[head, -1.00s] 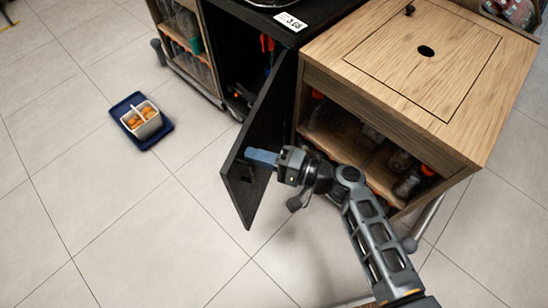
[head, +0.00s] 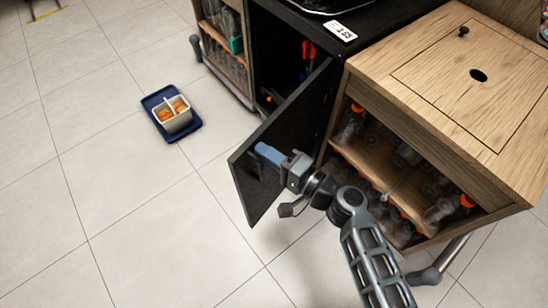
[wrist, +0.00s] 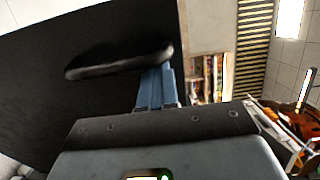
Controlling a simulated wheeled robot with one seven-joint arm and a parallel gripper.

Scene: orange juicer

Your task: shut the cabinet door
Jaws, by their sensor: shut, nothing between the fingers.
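The black cabinet door (head: 288,118) stands open, swung out from the black cabinet (head: 352,62) in the head view. My gripper (head: 262,150) has blue fingers and is shut with nothing between them. It is at the outer part of the door, on the side facing the wooden cabinet. In the wrist view, the door (wrist: 45,80) fills the left, and its dark bar handle (wrist: 120,62) runs just beyond my blue fingertips (wrist: 157,75). The fingertips overlap the handle's right part in the picture; I cannot tell whether they touch it.
A wooden cabinet (head: 450,80) with shelves of bottles stands close on the right of my arm. A blue tray (head: 190,130) with a divided box (head: 174,114) of orange things lies on the floor at left. The tiled floor (head: 130,220) in front is clear.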

